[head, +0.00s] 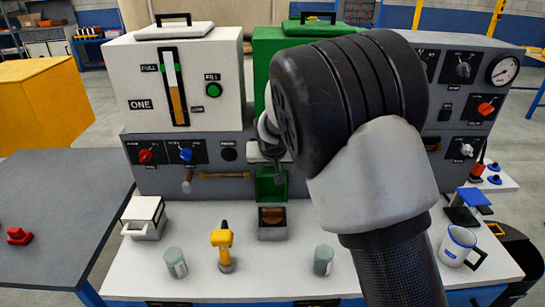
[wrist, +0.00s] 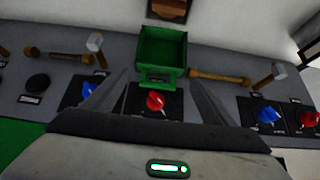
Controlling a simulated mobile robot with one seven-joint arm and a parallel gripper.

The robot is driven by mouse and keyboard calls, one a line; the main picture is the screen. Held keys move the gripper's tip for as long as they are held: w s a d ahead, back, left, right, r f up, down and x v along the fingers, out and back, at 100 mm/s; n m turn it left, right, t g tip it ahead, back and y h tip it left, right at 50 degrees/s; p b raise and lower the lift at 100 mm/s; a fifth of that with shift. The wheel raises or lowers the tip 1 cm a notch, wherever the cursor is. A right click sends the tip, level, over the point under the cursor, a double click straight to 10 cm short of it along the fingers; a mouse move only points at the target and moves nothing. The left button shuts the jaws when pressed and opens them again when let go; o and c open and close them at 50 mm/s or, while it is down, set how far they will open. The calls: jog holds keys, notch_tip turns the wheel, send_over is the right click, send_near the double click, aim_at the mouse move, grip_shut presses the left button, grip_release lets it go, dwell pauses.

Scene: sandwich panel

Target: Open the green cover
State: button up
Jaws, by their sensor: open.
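A green cover (head: 312,28) with a black handle (head: 318,16) lies flat on top of the green tank (head: 263,75) in the head view, and looks shut. My arm hides most of the tank's front. My gripper (head: 268,150) is low in front of the panel, well below the cover, and partly hidden by my arm. In the wrist view my gripper (wrist: 157,75) has its two fingers spread and empty. A red knob (wrist: 155,101) shows between them; contact cannot be told. The cover is not seen in the wrist view.
A green open box (head: 272,186) juts from the panel near my gripper, above a small grey bin (head: 272,232). A white tank (head: 180,80) stands to the left. A yellow drill (head: 224,250), grey cups and a mug (head: 457,245) stand on the white table (head: 200,280).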

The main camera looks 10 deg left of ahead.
jog(key=v, duration=1.6)
jog(key=shift+p, duration=0.35)
